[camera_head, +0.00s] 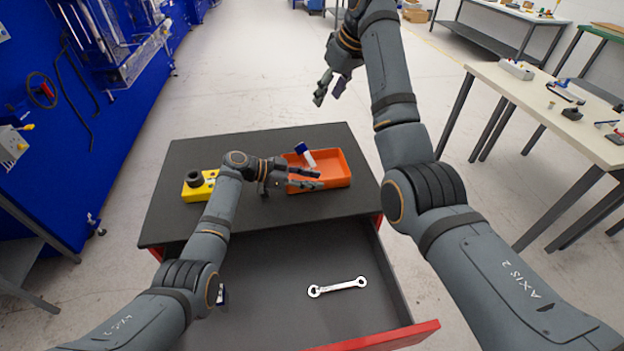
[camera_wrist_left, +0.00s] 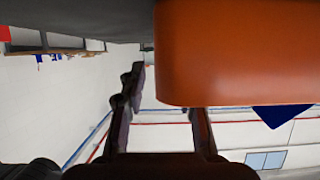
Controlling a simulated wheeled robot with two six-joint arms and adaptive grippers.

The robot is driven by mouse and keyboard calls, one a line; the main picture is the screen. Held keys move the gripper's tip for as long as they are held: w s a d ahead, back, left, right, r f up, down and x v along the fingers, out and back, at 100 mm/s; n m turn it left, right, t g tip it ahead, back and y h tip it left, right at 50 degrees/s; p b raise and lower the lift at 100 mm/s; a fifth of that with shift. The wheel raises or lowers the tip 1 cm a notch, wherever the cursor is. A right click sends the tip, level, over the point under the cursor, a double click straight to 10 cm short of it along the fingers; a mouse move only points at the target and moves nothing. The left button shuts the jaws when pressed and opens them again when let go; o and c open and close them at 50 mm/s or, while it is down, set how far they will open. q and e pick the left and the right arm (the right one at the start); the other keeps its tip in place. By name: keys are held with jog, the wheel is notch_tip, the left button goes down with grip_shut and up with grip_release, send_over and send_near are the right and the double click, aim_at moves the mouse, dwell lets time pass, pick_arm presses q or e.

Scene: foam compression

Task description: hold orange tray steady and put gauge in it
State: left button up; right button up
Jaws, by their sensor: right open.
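The orange tray (camera_head: 338,165) sits on the dark top of a cabinet, and its wall fills the upper right of the left wrist view (camera_wrist_left: 235,55). A blue and white piece (camera_head: 304,153), possibly the gauge, stands tilted inside the tray at its back left. Its blue end shows past the rim in the left wrist view (camera_wrist_left: 283,115). My left gripper (camera_head: 319,179) is open at the tray's front left, its fingers spread near the front wall. I cannot tell whether they touch it. My right gripper (camera_head: 329,97) is open and empty, high beyond the tray.
A yellow block (camera_head: 205,189) with a black round part stands left on the dark cabinet top (camera_head: 265,143). Below, an open drawer (camera_head: 262,300) holds a silver wrench (camera_head: 338,287). A pale workbench (camera_head: 555,115) stands at right, with clear floor between.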

pick_arm(q)
jog(key=v, duration=1.2)
jog(key=shift+f, duration=0.1)
